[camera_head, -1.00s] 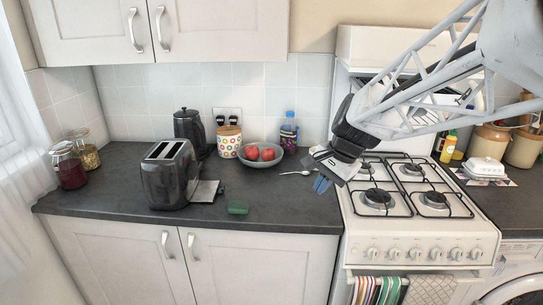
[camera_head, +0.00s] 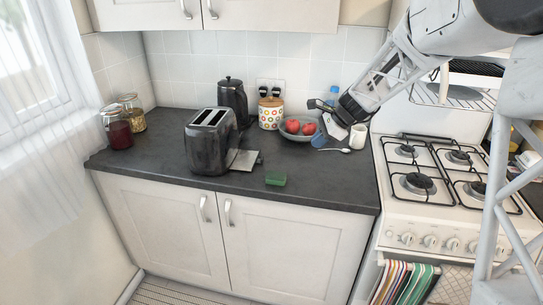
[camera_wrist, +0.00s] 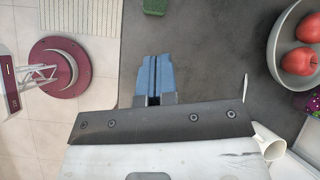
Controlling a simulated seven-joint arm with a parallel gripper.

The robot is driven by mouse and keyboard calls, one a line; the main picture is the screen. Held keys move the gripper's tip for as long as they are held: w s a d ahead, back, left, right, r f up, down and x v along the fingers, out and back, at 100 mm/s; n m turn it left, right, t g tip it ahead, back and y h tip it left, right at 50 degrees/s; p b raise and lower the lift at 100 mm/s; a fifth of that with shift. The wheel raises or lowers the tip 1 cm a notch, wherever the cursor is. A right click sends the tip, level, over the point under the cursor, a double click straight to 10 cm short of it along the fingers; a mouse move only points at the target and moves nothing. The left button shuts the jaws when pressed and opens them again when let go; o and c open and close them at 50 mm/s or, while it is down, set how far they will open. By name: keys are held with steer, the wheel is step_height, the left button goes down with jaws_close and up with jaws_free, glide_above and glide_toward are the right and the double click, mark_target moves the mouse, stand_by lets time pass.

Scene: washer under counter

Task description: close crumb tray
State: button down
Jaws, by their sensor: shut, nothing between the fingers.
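The dark toaster (camera_head: 210,142) stands on the counter, with two slots on top. Its crumb tray (camera_head: 245,160) is a flat, pale metallic plate sticking out from the toaster's right side, low at the counter. My gripper (camera_head: 318,140) is to the right of the tray, by the fruit bowl and apart from both toaster and tray. Its blue fingers are together and empty, as the wrist view (camera_wrist: 154,78) shows. Toaster and tray are not in the wrist view.
A green sponge (camera_head: 275,178) lies right of the tray near the counter's front edge. The bowl (camera_head: 298,135) with red apples, a spoon (camera_head: 336,150) and a white mug (camera_head: 358,138) are near my gripper. The kettle (camera_head: 232,100) and patterned canister (camera_head: 270,113) stand behind. The stove is right.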

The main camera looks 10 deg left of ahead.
mark_target(241, 159)
steer(key=w+a+f+m+y, duration=0.1)
steer(key=w+a+f+m, duration=0.2)
steer(key=w+a+f, duration=0.3)
steer(key=w+f, duration=0.1)
steer(key=w, duration=0.2)
steer(key=shift+w+a+m+y, duration=0.2)
steer(key=shift+a+m+y, duration=0.1)
steer(key=shift+a, duration=0.1)
steer(key=x, duration=1)
steer(key=shift+s, duration=0.1)
steer(key=shift+a, duration=2)
steer(key=a, duration=0.8)
steer(key=shift+s+a, duration=0.3)
steer(key=shift+a, duration=0.1)
steer(key=shift+f, duration=0.1)
